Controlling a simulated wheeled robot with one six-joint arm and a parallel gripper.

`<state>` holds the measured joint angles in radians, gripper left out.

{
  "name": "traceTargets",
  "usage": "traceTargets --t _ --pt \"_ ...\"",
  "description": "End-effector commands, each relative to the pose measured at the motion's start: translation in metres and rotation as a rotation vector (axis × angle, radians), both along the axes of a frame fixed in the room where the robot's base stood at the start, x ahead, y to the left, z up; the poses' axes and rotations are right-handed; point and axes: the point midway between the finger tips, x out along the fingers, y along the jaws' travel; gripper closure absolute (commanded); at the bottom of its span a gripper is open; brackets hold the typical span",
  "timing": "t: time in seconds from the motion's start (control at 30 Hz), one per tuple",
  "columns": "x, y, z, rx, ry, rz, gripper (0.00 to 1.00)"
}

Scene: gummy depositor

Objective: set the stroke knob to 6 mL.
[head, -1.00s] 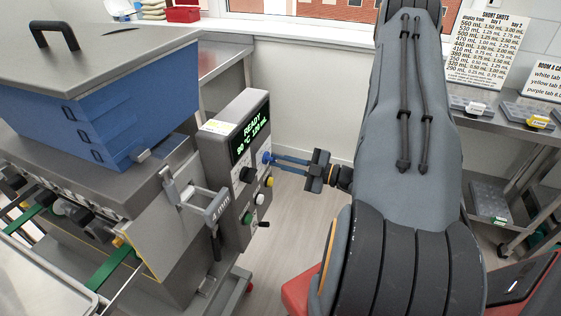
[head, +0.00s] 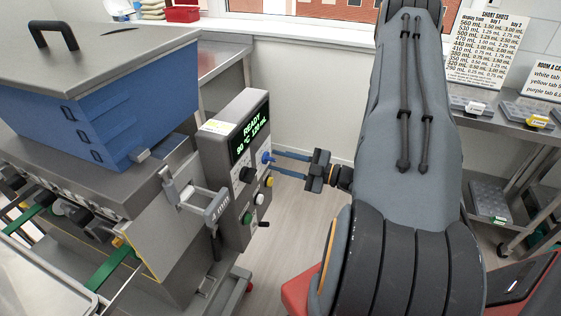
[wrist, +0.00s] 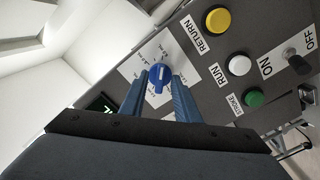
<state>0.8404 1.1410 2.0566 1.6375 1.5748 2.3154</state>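The blue stroke knob (head: 266,158) is on the front panel of the grey depositor, right of its lit display. In the wrist view the knob (wrist: 158,76) has a white pointer mark, which points toward the bottom of the picture. My gripper (head: 273,161) is open at the panel. In the wrist view its blue fingers (wrist: 158,90) stand on either side of the knob. I cannot tell whether either finger touches it.
The display (head: 250,140) shows READY. Yellow (wrist: 217,19), white (wrist: 239,65) and green (wrist: 255,97) buttons and a black ON/OFF switch (wrist: 298,62) share the panel. A hopper (head: 105,100) stands left. A shelf (head: 510,128) with trays is right. Floor below my gripper is clear.

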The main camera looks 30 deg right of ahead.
Motion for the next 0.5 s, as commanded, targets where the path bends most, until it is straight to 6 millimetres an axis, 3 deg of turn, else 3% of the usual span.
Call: traceTargets --t 0.5 --pt "-0.053 -0.044 -0.001 0.0 0.0 -0.006 0.71"
